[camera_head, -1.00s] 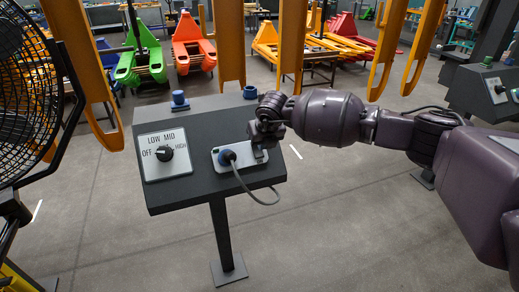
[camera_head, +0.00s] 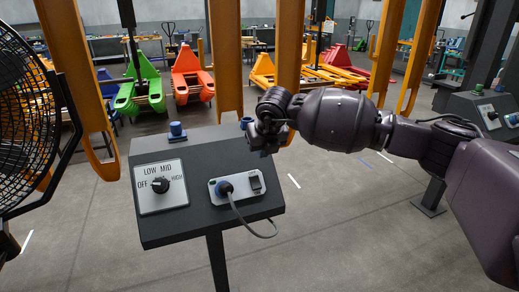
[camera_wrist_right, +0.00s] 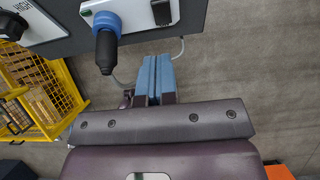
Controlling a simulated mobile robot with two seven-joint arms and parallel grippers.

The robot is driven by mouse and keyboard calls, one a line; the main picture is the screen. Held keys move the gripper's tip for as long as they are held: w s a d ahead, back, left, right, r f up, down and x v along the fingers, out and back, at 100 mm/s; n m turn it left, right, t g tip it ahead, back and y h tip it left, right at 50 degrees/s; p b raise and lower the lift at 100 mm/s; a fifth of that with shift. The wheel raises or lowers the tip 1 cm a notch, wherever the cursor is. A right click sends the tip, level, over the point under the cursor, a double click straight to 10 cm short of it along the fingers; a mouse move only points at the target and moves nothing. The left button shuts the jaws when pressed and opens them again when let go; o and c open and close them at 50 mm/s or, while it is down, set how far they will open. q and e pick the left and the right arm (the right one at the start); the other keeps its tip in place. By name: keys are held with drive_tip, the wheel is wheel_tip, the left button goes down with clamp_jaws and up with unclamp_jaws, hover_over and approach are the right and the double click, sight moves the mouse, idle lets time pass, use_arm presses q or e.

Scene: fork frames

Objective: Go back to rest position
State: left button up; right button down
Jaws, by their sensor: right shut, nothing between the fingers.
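My right gripper (camera_head: 262,143) is at the upper right edge of the dark control panel (camera_head: 205,225), above the socket plate. In the right wrist view its blue fingertips (camera_wrist_right: 155,75) are pressed together with nothing between them, and they are apart from the panel. The white socket plate (camera_head: 212,198) holds a blue plug (camera_head: 224,187) with a grey cable, and a dark switch (camera_head: 256,184) at its right. A white dial plate (camera_head: 150,201) with a black knob (camera_head: 160,185) is at the left of the panel. My left gripper is not in view.
A large black fan (camera_head: 25,120) stands at the left. Orange uprights (camera_head: 289,45) rise behind the panel. Green (camera_head: 140,90) and red pallet jacks stand farther back. Another panel (camera_head: 490,112) is at the right. The wrist view shows a yellow cage (camera_wrist_right: 45,90).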

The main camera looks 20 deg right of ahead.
drive_tip(key=s+a+r+m+t+y, duration=0.1)
drive_tip(key=s+a+r+y, duration=0.2)
drive_tip(key=a+r+y, duration=0.45)
drive_tip(key=s+a+r+t+y, duration=0.25)
drive_tip(key=a+r+y, duration=0.25)
drive_tip(key=a+y, duration=0.6)
drive_tip(key=s+d+f+m+t+h, duration=0.35)
drive_tip(key=d+f+m+h, duration=0.35)
drive_tip(key=f+m, duration=0.5)
drive_tip(key=s+d+f+m+t+h, duration=0.2)
drive_tip(key=d+f+m+t+h, duration=0.45)
drive_tip(key=f+m, duration=0.6)
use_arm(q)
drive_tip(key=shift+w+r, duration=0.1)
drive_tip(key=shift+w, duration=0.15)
use_arm(e)
drive_tip(key=s+d+f+m+g+h, duration=0.2)
drive_tip(key=s+d+f+m, duration=0.3)
drive_tip(key=s+f, duration=0.5)
drive_tip(key=s+d+f+m+g+h, duration=0.3)
drive_tip(key=s+d+f+m+g, duration=0.2)
drive_tip(key=s+f, duration=0.5)
drive_tip(key=s+d, duration=0.1)
drive_tip(key=s, duration=0.4)
